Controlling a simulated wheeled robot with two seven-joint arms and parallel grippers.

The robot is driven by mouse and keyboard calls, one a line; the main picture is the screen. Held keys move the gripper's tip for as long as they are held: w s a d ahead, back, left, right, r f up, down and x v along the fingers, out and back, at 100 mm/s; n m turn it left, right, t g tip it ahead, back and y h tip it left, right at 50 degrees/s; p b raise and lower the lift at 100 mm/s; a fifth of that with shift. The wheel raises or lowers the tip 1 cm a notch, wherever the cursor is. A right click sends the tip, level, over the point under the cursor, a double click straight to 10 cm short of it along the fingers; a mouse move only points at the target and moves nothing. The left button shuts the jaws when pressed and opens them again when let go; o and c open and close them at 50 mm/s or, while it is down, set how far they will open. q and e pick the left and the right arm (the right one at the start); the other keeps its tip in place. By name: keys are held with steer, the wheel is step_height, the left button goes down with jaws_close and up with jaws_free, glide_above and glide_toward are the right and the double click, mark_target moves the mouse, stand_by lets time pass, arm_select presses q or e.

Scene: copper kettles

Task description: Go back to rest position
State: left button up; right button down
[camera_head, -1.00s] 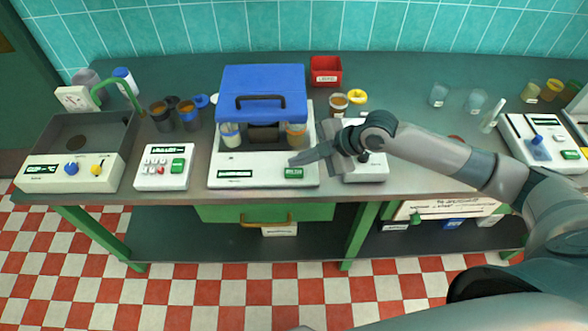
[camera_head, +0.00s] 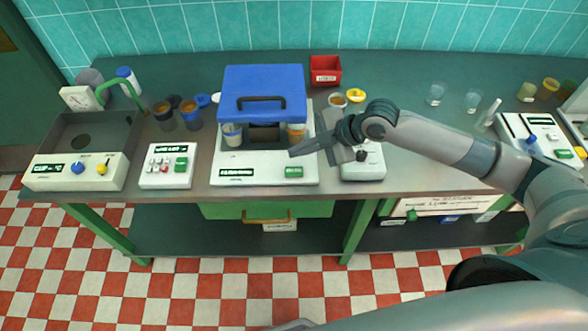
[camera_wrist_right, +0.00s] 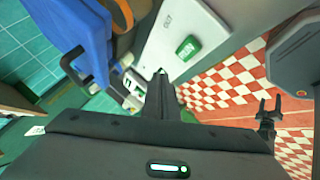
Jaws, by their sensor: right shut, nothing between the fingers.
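My right gripper (camera_head: 293,153) is shut and empty. Its fingertips are above the front of the white machine with the blue lid (camera_head: 264,82), a little behind and apart from its green button (camera_head: 294,172). In the right wrist view the shut fingers (camera_wrist_right: 161,76) point toward the machine, and its green button (camera_wrist_right: 188,47) lies to their right. A small dark two-pronged gripper, which looks like my left gripper (camera_wrist_right: 268,108), shows at the right of that view with its prongs apart over the checkered floor. I do not make it out in the head view.
A grey balance-like device (camera_head: 362,160) stands close under my right wrist. A keypad box (camera_head: 168,165) and a grey basin unit (camera_head: 75,175) stand left. Cups (camera_head: 436,93) and another white device (camera_head: 535,140) are right. The red-and-white floor (camera_head: 200,270) in front is clear.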

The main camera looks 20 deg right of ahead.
stand_by(0.4)
steer(key=s+a+f+m+h, duration=0.1)
steer(key=s+a+f+m, duration=0.2)
steer(key=s, duration=0.3)
steer(key=s+a+f+m, duration=0.3)
steer(key=s+a, duration=0.1)
steer(key=s, duration=0.2)
steer(key=s+d+f+m+g+h, duration=0.1)
steer(key=s+d+f+m+h, duration=0.2)
steer(key=s+d+m, duration=0.45)
steer(key=s+d+f+m+g+h, duration=0.1)
steer(key=s+d+f+m+h, duration=0.3)
steer(key=s, duration=0.7)
step_height(320, 180, down, 32)
steer(key=s+r+g+b, duration=0.1)
steer(key=b, duration=0.4)
steer(key=s+d+f+b, duration=0.1)
steer(key=s+f+b, duration=0.1)
steer(key=s+f, duration=0.7)
steer(key=s+d+f+g+b, duration=0.1)
steer(key=s+d+f+b, duration=0.1)
steer(key=s+f, duration=0.7)
step_height(320, 180, down, 5)
steer(key=shift+d+r, duration=0.1)
steer(key=shift+d, duration=0.15)
